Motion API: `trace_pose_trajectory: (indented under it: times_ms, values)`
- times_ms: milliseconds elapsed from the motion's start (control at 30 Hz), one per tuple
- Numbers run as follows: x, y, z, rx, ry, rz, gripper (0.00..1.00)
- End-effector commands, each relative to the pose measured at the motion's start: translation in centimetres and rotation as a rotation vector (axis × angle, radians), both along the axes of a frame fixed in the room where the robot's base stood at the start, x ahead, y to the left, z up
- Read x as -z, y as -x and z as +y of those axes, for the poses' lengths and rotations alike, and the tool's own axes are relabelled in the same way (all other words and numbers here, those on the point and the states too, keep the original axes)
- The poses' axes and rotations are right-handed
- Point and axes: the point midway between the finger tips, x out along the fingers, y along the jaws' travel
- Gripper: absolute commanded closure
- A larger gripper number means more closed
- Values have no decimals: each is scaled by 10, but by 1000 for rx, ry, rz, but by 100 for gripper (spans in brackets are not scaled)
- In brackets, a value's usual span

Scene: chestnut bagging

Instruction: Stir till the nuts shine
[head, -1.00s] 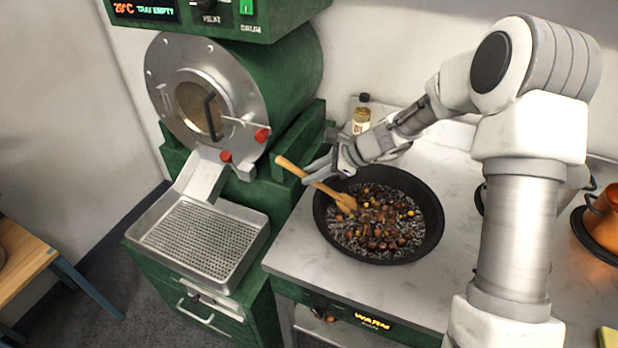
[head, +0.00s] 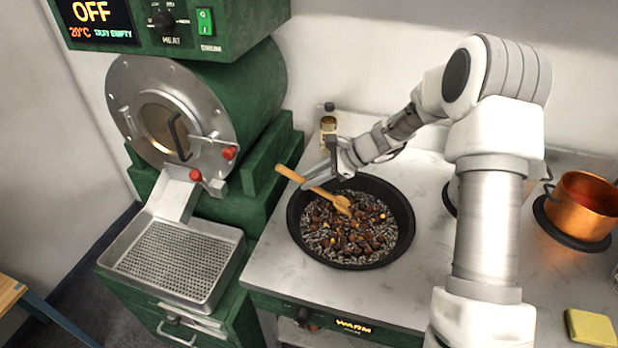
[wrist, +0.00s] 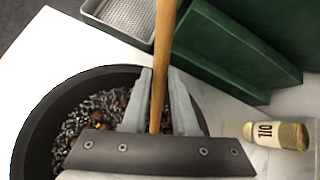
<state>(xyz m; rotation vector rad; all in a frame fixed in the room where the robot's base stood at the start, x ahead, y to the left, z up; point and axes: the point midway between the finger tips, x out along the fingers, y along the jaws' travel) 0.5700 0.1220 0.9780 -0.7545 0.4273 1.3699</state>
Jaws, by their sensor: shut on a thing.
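A black pan (head: 405,213) stands on the counter, holding dark grainy matter and several brown chestnuts (head: 352,238), some with yellow spots. My gripper (head: 318,182) is at the pan's back left rim, shut on a wooden spoon (head: 292,176). The spoon slants, its handle end up to the left and its head down among the nuts. In the wrist view the spoon's handle (wrist: 165,60) stands between my two fingers, and the pan (wrist: 40,115) shows at left. The spoon's head is hidden in that view.
A green roaster (head: 240,90) with a perforated metal tray (head: 175,262) stands to the left. An oil bottle (head: 328,126) stands behind the pan. A copper pot (head: 580,207) and yellow sponge (head: 591,327) are at right. A front display reads WARM (head: 355,326).

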Motion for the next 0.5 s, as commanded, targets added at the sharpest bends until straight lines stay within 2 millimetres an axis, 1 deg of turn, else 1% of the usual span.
trace_pose_trajectory:
  times_ms: [167,500]
  values:
    - [-8,0,0,0,0,-1,100]
    - [-43,0,0,0,1,-2,100]
